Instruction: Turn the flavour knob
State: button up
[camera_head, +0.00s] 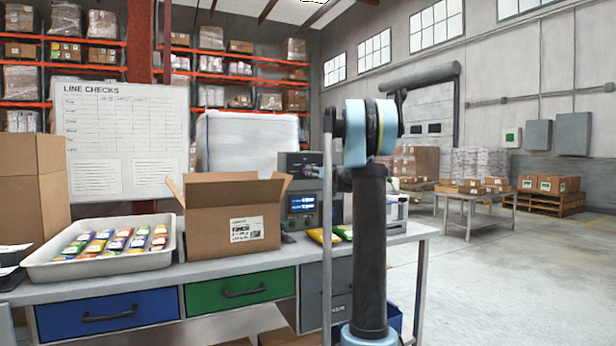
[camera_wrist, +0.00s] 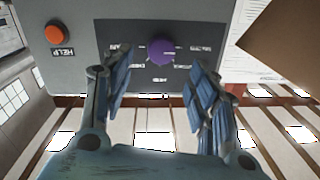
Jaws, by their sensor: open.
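A round purple knob (camera_wrist: 161,52) sits on a dark panel (camera_wrist: 150,30) in the wrist view, with small white labels around it too blurred to read. My gripper (camera_wrist: 157,72) is open and empty. Its two blue-padded fingers reach toward the panel on either side of the knob, with a gap to the knob on both sides. I cannot tell how far the fingertips stand from the panel.
An orange button (camera_wrist: 55,33) labelled HELP, seen upside down, is left of the dark panel. In the head view, an open cardboard box (camera_head: 232,225), a tray of colourful packets (camera_head: 100,265) and a display unit (camera_head: 303,205) stand on the bench. Open floor lies at the right.

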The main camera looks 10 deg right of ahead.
jog(key=x, duration=0.7)
jog(key=shift+w, duration=0.2)
jog(key=shift+a, duration=0.1)
jog(key=c, duration=1.1)
